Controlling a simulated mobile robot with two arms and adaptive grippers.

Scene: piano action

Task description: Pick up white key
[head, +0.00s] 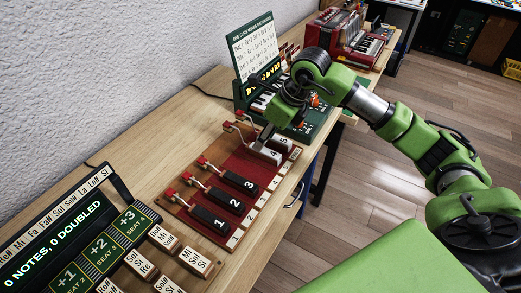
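A red board (232,172) on the bench has numbered seats. Black keys fill seats 1 (213,218), 2 (225,200) and 3 (239,182). A white key (265,153) lies at the far end of the board, around seat 4, beside a darker piece at seat 5 (281,143). My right gripper (268,135) reaches down from above at the white key's far end. Its fingers are small and partly hidden by the wrist, so whether they are apart or touch the key is unclear. My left gripper is out of view.
Red-tipped levers (203,162) stand along the board's wall side. A green device with an upright panel (255,52) stands just beyond. A score display (60,235) and labelled wooden blocks (165,238) lie nearer. A red accordion (350,35) sits farther back.

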